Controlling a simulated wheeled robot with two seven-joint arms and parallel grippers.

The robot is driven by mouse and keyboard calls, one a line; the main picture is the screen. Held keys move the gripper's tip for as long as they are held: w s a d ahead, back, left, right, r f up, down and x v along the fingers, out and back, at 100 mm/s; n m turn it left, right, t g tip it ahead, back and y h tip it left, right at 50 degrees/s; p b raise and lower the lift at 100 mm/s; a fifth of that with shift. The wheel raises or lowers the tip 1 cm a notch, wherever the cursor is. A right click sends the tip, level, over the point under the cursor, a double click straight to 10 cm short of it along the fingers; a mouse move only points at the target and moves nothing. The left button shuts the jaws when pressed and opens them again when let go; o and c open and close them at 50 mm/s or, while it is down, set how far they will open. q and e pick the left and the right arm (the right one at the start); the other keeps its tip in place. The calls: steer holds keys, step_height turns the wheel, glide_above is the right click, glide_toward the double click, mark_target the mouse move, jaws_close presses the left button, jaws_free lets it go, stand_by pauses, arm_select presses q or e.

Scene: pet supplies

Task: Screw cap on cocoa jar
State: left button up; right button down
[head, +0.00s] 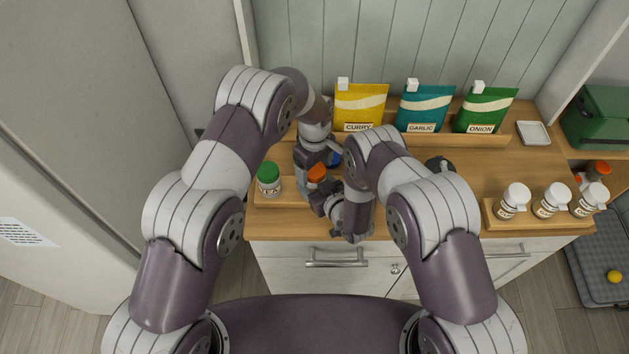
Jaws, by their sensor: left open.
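A jar with an orange cap (316,173) stands in the left tray on the counter, mostly hidden by my grippers. Its label cannot be read, so I cannot tell whether it is the cocoa jar or whether the cap is seated. My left gripper (314,167) comes down from above and behind, open around the orange cap. My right gripper (322,197) is low at the jar's front right, close to its body. Its fingers are largely hidden, and I cannot tell whether they hold the jar. A green-capped jar (269,180) stands upright to the left.
A blue item (335,158) is partly hidden behind my grippers. Curry (360,107), garlic (423,109) and onion (486,111) pouches stand at the back. White-capped jars (551,201) fill the right tray. A small white dish (533,133) lies at the back right.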

arm_select(q)
steer(key=c, duration=1.1)
steer(key=m, duration=0.6)
steer(key=shift+m, duration=0.4)
steer(key=m, duration=0.6)
steer(key=o, duration=1.2)
steer(key=shift+c, duration=0.2)
steer(key=shift+r, duration=2.25)
